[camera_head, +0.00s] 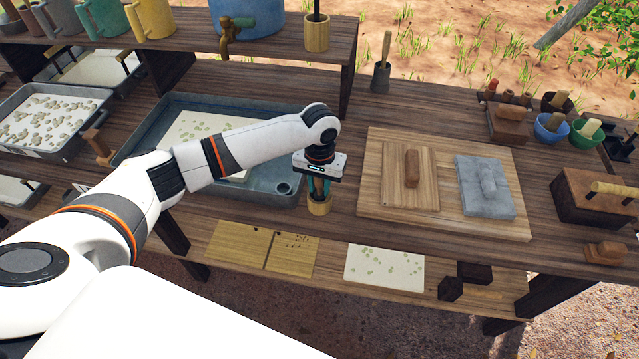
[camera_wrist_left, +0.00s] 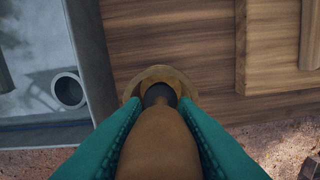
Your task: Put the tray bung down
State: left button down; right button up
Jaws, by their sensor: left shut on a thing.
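My left gripper (camera_head: 319,187) is over the front edge of the bench, pointing down. Its teal fingers are shut on the tray bung (camera_wrist_left: 158,145), a brown tapered piece with a dark tip. The dark tip is over or inside the mouth of a small round wooden cup (camera_head: 319,208), whose rim shows in the left wrist view (camera_wrist_left: 157,71); I cannot tell how deep. The grey tray (camera_head: 262,196) lies left of the cup. A round drain fitting (camera_head: 283,188) is in its near right corner. My right gripper is not in view.
A wooden board (camera_head: 375,216) with a wooden press block (camera_head: 412,170) and a grey slab (camera_head: 484,187) lies right of the cup. A trowel (camera_head: 382,70) stands behind. A raised shelf (camera_head: 290,50) holds a blue tub. Sheets lie on the lower shelf.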

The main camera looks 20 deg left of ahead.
pick_arm(q)
jog(key=shift+f, duration=0.6)
